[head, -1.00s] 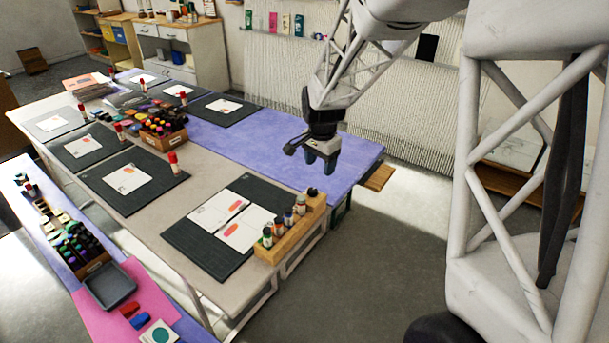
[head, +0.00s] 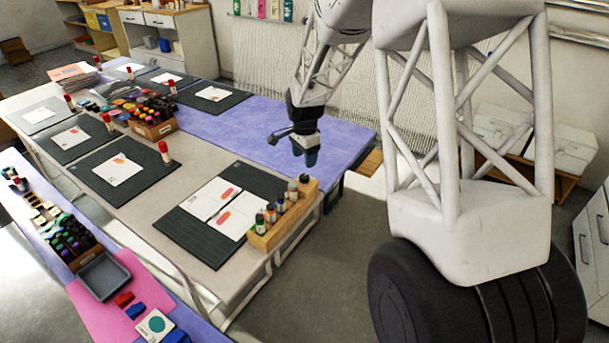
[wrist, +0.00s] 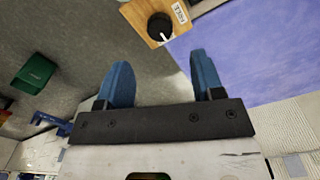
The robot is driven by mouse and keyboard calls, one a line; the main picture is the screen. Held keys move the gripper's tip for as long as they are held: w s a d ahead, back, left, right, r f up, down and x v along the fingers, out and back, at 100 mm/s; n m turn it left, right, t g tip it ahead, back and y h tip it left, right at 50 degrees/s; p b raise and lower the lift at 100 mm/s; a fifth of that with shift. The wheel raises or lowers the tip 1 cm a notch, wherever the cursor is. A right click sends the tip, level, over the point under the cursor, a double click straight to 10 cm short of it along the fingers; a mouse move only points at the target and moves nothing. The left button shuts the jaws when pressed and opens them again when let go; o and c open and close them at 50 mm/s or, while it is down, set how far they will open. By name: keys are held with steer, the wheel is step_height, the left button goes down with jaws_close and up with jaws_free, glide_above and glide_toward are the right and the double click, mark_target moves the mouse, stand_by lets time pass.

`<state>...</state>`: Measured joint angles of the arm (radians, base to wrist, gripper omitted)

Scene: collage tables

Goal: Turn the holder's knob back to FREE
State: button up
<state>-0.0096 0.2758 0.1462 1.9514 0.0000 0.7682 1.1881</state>
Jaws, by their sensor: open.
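The wooden holder (head: 262,240) stands at the near right edge of the long table, with several capped bottles in it. Its black knob (head: 304,178) is on the far end. In the wrist view the knob (wrist: 160,27) sits on the wood at the top, with a light mark on it and a small white label (wrist: 180,12) beside it. The label's words are too small to read surely. My gripper (head: 306,158) hangs above and just beyond the knob end, apart from it. Its blue fingers (wrist: 162,78) are spread and empty, and the knob lies beyond their tips.
A dark mat (head: 208,245) with white cards lies left of the holder. A blue-purple cover (head: 235,135) lies over the table behind it. A wooden tray of markers (head: 152,130) stands farther back. Grey floor (head: 340,235) is open on the right.

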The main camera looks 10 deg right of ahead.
mark_target(305, 176)
steer(key=shift+f, duration=3.9)
steer(key=shift+c, duration=0.3)
steer(key=c, duration=0.9)
steer(key=shift+o, duration=0.2)
